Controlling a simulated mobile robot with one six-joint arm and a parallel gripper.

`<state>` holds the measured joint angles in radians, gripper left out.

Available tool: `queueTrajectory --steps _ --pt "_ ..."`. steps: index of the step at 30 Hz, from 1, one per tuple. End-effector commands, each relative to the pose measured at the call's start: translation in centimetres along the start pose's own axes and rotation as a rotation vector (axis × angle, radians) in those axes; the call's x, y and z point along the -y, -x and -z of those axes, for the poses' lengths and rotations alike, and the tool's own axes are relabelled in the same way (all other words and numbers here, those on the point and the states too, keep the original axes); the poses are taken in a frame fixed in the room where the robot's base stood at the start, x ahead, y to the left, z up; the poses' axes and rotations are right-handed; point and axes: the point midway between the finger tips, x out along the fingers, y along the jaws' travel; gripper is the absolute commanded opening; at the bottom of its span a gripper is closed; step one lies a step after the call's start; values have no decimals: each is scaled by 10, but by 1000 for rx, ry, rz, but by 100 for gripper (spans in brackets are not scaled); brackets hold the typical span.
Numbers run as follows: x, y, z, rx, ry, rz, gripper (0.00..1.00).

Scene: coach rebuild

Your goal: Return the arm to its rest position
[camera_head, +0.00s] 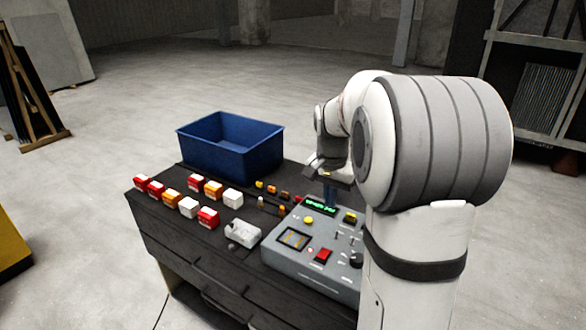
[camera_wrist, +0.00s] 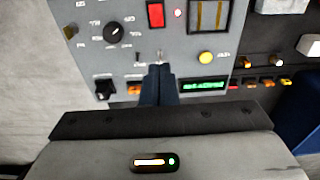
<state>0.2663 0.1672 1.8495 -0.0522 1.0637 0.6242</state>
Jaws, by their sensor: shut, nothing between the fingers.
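My arm rises at the right of the head view and bends over the grey control panel (camera_head: 278,263). My gripper (camera_head: 328,196) points down just above the panel's far part, by the green display (camera_head: 320,209). In the wrist view my gripper (camera_wrist: 160,68) shows two dark blue fingers closed together, with nothing between them. Their tips are near a small toggle switch (camera_wrist: 159,55); I cannot tell whether they touch it. The panel also carries a red rocker switch (camera_head: 323,255), a yellow button (camera_head: 308,220) and a black knob (camera_head: 356,260).
The panel stands on a dark drawer cabinet (camera_head: 205,255). A blue bin (camera_head: 195,150) is at its back. Several red, orange and white blocks (camera_head: 188,207) and a grey-white part (camera_head: 242,233) lie left of the panel. The floor (camera_head: 130,90) behind is clear.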

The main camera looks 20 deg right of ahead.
Motion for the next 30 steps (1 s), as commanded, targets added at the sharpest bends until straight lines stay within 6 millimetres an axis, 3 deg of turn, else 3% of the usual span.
queueTrajectory --steps 5,8,15,21,25,30 --pt "-1 5 -10 -6 30 7 0" --pt "-3 15 -35 -22 112 25 0" --pt "-27 35 -130 -90 442 88 0" --pt "-55 29 -197 -149 695 131 0" --pt "-67 22 -221 -173 799 145 0" --pt "-74 18 -233 -186 851 152 0"
